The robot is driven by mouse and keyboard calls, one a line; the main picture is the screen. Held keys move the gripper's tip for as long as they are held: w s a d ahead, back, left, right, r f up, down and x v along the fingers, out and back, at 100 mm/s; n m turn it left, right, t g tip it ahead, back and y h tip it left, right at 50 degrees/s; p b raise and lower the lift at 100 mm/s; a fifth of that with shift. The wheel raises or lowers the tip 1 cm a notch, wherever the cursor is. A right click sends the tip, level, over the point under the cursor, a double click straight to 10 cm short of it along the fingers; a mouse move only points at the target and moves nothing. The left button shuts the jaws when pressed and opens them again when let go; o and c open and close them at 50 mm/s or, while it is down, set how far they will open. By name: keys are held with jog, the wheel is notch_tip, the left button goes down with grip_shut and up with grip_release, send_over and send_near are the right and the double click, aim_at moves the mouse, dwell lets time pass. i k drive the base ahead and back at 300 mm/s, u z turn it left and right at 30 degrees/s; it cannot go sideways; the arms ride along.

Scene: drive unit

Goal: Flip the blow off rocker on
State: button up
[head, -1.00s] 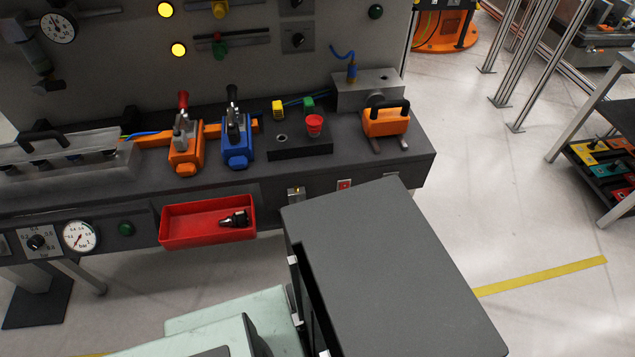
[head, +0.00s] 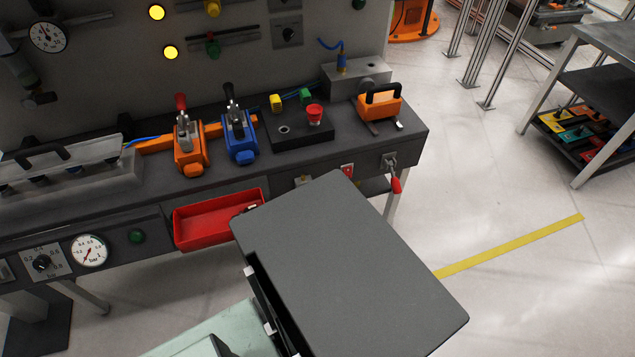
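A small red rocker (head: 347,170) in a pale frame sits on the front face of the bench, just above the far edge of a large dark grey part of my own body. Its label and its position, on or off, are too small to tell. A second small pale switch fitting (head: 303,181) is to its left, partly hidden by the same grey part. I cannot read which of them is marked blow off. My gripper is not in view.
A red-handled lever (head: 395,178) hangs from the bench front, right of the rocker. A red bin (head: 218,219) juts out to the left. Orange (head: 190,150) and blue (head: 239,140) clamps stand on the bench (head: 415,137). Floor is open at right.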

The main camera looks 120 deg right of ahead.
aim_at(347, 171)
jog(key=u, duration=0.05)
jog(key=i, duration=0.7)
jog(key=z, duration=2.6)
jog(key=i, duration=0.1)
jog(key=z, duration=2.5)
jog(key=i, duration=1)
jog(key=u, duration=0.15)
jog(key=k, duration=0.5)
jog(key=u, duration=0.3)
